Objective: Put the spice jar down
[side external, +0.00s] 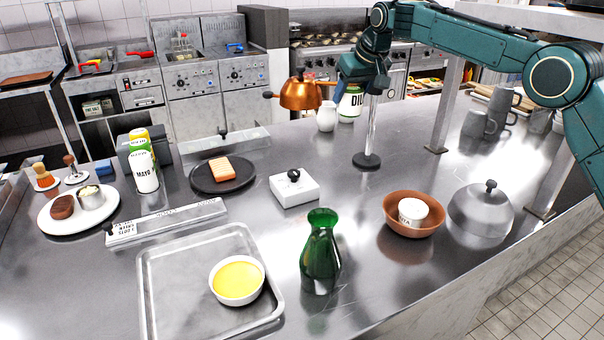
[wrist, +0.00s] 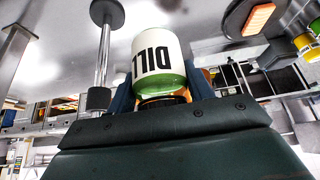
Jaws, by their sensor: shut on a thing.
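The spice jar (side external: 350,101) is white and green with a black "DILL" label. My gripper (side external: 361,76) is shut on it from above in the side view, at the back of the steel counter. In the wrist view the jar (wrist: 156,60) appears upside down between the two blue fingers of my gripper (wrist: 160,94), its dark lid end toward me. I cannot tell whether its base touches the counter.
A white jug (side external: 326,117) is just left. A white block (side external: 294,190), green bottle (side external: 320,250) and terracotta bowl (side external: 395,222) stand nearer the front.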

